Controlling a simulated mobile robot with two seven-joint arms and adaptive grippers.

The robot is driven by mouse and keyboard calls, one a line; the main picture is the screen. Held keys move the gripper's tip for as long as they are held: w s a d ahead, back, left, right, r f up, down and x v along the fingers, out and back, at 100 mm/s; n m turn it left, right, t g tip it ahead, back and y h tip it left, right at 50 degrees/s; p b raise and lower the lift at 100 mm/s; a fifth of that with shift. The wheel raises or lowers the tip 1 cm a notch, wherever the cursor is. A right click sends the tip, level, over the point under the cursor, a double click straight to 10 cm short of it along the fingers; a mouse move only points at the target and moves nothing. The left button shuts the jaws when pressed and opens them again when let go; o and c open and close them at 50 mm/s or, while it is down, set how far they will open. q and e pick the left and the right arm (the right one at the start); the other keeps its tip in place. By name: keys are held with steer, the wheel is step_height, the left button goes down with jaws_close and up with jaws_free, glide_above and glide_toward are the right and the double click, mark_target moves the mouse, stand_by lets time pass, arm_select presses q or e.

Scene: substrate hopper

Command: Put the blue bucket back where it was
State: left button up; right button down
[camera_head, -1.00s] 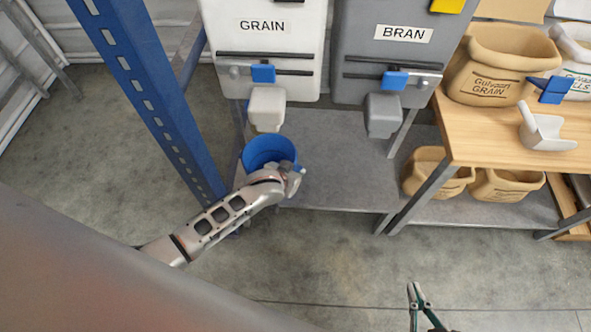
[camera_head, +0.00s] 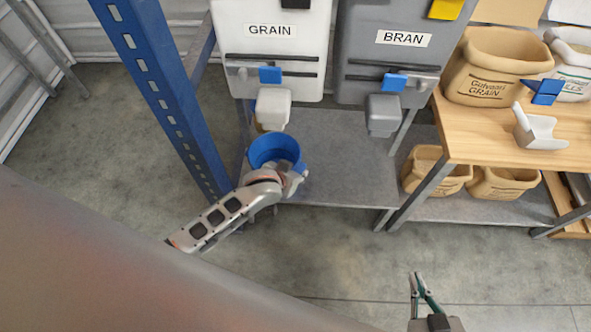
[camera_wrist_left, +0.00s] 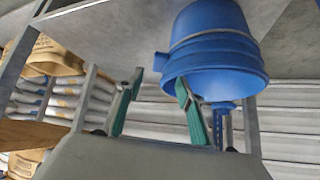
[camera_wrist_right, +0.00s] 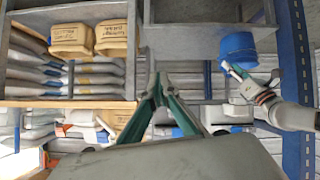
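The blue bucket (camera_head: 270,148) stands upright on the grey shelf (camera_head: 345,160), just in front of the spout (camera_head: 273,110) of the GRAIN hopper (camera_head: 268,28). My left gripper (camera_head: 297,178) is at the bucket's near right side. In the left wrist view, where things appear upside down, its fingers (camera_wrist_left: 158,82) are spread apart, and one overlaps the rim of the bucket (camera_wrist_left: 208,45). I cannot tell whether it touches. My right gripper (camera_head: 416,280) is low at the front, empty, its fingertips together in the right wrist view (camera_wrist_right: 156,82).
The BRAN hopper (camera_head: 385,60) stands right of GRAIN. A blue post (camera_head: 160,90) rises left of the bucket. A wooden table (camera_head: 480,140) at right holds sacks and a white scoop (camera_head: 538,130). The floor in front is clear.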

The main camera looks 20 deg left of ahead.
arm_select(q)
steer(key=p+v, duration=0.2)
steer(key=v, duration=0.4)
arm_select(e)
steer(key=shift+s+d+f+h, duration=0.3)
steer(key=shift+s+d+f, duration=0.15)
steer(key=shift+s+d, duration=0.15)
arm_select(q)
steer(key=shift+s, duration=0.1)
arm_select(e)
steer(key=shift+a, duration=0.1)
arm_select(q)
steer(key=shift+s+r, duration=0.1)
steer(key=shift+r, duration=0.05)
arm_select(e)
steer(key=shift+r, duration=0.1)
